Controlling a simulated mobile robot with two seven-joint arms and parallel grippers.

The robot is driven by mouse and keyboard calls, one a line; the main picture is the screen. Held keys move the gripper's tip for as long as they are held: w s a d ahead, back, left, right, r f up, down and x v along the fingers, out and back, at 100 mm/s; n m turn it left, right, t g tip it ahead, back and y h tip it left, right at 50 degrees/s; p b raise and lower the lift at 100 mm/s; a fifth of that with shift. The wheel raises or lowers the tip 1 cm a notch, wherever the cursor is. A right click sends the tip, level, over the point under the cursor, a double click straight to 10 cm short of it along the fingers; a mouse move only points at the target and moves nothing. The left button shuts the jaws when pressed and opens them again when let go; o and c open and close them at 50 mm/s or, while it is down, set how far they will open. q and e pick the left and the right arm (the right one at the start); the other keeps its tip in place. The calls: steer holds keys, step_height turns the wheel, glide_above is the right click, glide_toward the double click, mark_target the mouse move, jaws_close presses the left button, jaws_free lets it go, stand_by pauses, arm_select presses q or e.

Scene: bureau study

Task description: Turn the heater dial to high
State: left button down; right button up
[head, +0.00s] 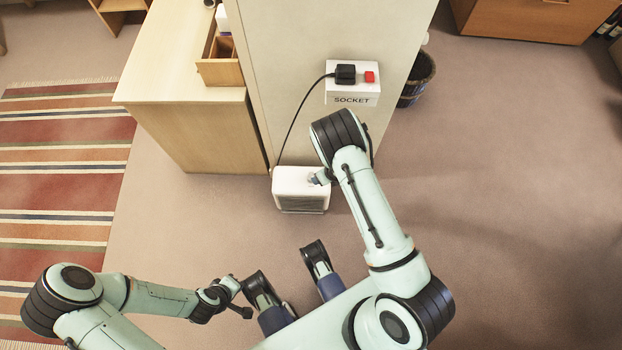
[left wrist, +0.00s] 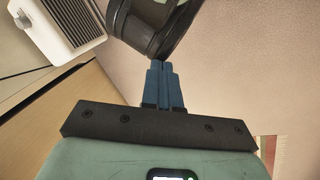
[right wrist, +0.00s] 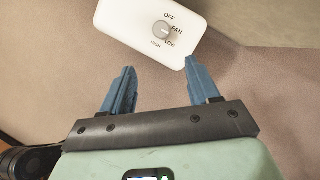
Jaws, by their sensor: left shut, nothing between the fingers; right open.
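In the right wrist view, the heater's top (right wrist: 125,18) shows a grey round dial (right wrist: 159,31) with the labels OFF, FAN, LOW and HIGH. Its light mark seems to point towards FAN; the exact setting is hard to tell. My right gripper (right wrist: 159,67) is open and empty, with its blue fingers apart from the dial and beside the heater's edge. In the head view it is mostly hidden behind my right arm. My left gripper (left wrist: 160,66) is shut and empty, away from the heater (left wrist: 70,22).
A socket box (head: 352,92) with a black plug (head: 345,74) and red switch is on the panel above. A black cord runs down to the heater. A wooden desk (head: 205,135) stands left and a dark bin (head: 418,78) right. Carpet is clear at right.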

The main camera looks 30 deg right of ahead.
steer(key=n, duration=0.1)
arm_select(q)
steer(key=w+a+f+t+y+b, duration=0.1)
steer(key=w+a+f+b, duration=0.2)
steer(key=w+f, duration=0.15)
arm_select(e)
glide_above(311, 177)
steer(key=s, duration=0.3)
steer(key=shift+n, duration=0.4)
steer(key=f, duration=0.8)
steer(key=shift+w+d+f, duration=0.15)
steer(key=shift+w+d, duration=0.1)
steer(key=shift+d, duration=0.15)
steer(key=b+x, duration=0.2)
steer(key=x, duration=0.1)
steer(key=shift+w+f, duration=0.2)
steer(key=shift+f, duration=0.1)
arm_select(q)
steer(key=shift+n+g, duration=0.3)
steer(key=shift+g, duration=0.2)
steer(key=shift+s+a+f, duration=0.15)
steer(key=shift+s+f, duration=1.55)
steer(key=shift+s, duration=0.1)
arm_select(e)
steer(key=shift+w+a+f, duration=0.1)
steer(key=shift+w+f, duration=0.15)
steer(key=shift+f, duration=0.2)
steer(key=shift+c, duration=0.3)
steer(key=c, duration=1)
